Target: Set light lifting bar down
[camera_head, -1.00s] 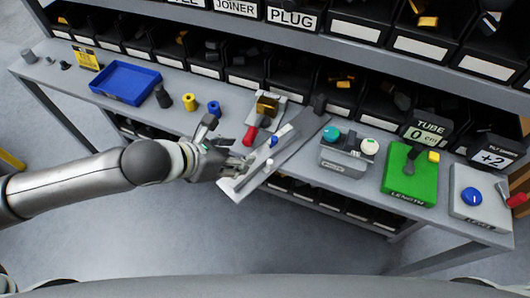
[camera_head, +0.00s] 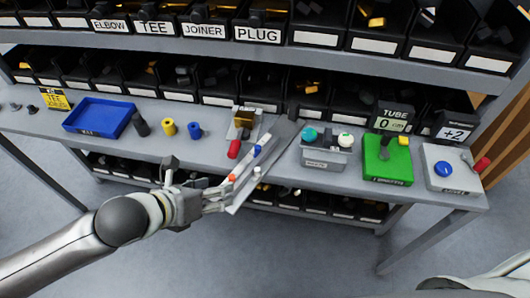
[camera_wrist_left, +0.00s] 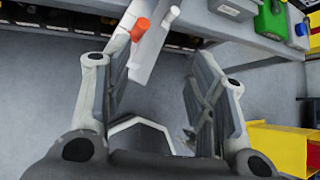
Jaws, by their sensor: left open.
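The light lifting bar (camera_head: 249,172), a long pale bar with an orange peg and a blue peg, lies slanted on the bench in the head view, its near end projecting past the front edge. In the left wrist view the bar (camera_wrist_left: 150,52) shows at the top, with the orange peg (camera_wrist_left: 139,29) and a white peg. My left gripper (camera_head: 222,198) is at the bar's near end; in the wrist view its fingers (camera_wrist_left: 163,80) are spread wide, with nothing held between them. Whether a finger touches the bar cannot be told. My right gripper is not in view.
The bench (camera_head: 290,172) carries a blue tray (camera_head: 98,117), a black, a yellow and a blue cylinder, a red-handled fixture (camera_head: 234,149), a grey button box (camera_head: 325,158), a green length unit (camera_head: 384,165) and a blue-knob panel (camera_head: 443,169). Bin shelves stand behind. Floor in front is clear.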

